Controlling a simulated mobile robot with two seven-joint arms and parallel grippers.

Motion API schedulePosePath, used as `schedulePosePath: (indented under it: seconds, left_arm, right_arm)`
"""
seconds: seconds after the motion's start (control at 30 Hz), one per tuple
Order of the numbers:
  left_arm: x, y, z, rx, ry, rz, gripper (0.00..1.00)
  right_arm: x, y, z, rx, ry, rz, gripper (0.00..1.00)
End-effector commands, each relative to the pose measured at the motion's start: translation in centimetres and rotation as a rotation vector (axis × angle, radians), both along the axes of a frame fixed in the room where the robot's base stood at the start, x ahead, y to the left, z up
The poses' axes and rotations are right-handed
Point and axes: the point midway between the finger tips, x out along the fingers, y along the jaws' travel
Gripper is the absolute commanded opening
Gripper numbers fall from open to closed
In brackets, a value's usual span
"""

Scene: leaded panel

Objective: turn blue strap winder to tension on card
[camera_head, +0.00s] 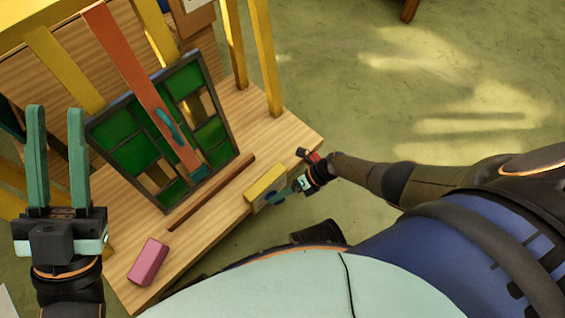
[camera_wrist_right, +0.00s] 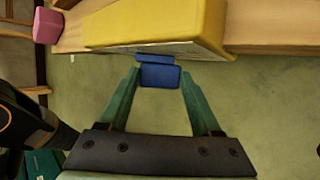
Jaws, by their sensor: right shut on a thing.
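A blue winder (camera_wrist_right: 160,75) sits at the front of a yellow block (camera_wrist_right: 170,22) in the right wrist view. My right gripper (camera_wrist_right: 160,80) is shut on the winder, with one green finger on each side of it. In the head view the yellow block (camera_head: 266,184) is at the table's front edge, and my right gripper (camera_head: 284,193) reaches it from the right. The block has a pale front face; I cannot make out any marks on it. My left gripper (camera_head: 56,110) is open and empty, fingers upward, at the left.
A leaded panel (camera_head: 127,124) with green panes leans on the wooden table (camera_head: 125,277), crossed by an orange bar (camera_head: 125,58). A brown strip (camera_head: 212,190) and a pink block (camera_head: 148,262) lie in front. Yellow posts (camera_head: 265,60) stand behind. Open floor (camera_head: 420,90) is at right.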

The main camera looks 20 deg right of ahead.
Motion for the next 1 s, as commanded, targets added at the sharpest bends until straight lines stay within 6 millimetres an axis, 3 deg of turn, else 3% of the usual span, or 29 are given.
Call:
schedulePosePath:
  seconds: [0.33, 0.37, 0.6, 1.0]
  left_arm:
    - [0.0, 0.0, 0.0, 0.001, 0.0, 0.001, 0.3]
    - [0.0, 0.0, 0.0, 0.001, 0.0, 0.001, 0.3]
    - [0.0, 0.0, 0.0, 0.0, 0.0, 0.001, 0.3]
    - [0.0, 0.1, 1.0, -0.004, 0.0, 0.0, 0.3]
  right_arm:
    - [-0.3, -0.1, -0.1, -0.001, 0.005, 0.003, 0.09]
    - [-0.3, -0.1, -0.1, -0.001, 0.005, 0.003, 0.66]
    - [-0.2, -0.1, -0.1, -0.001, 0.004, 0.002, 0.93]
    - [-0.2, -0.9, 0.9, -0.002, 0.002, 0.0, 0.95]
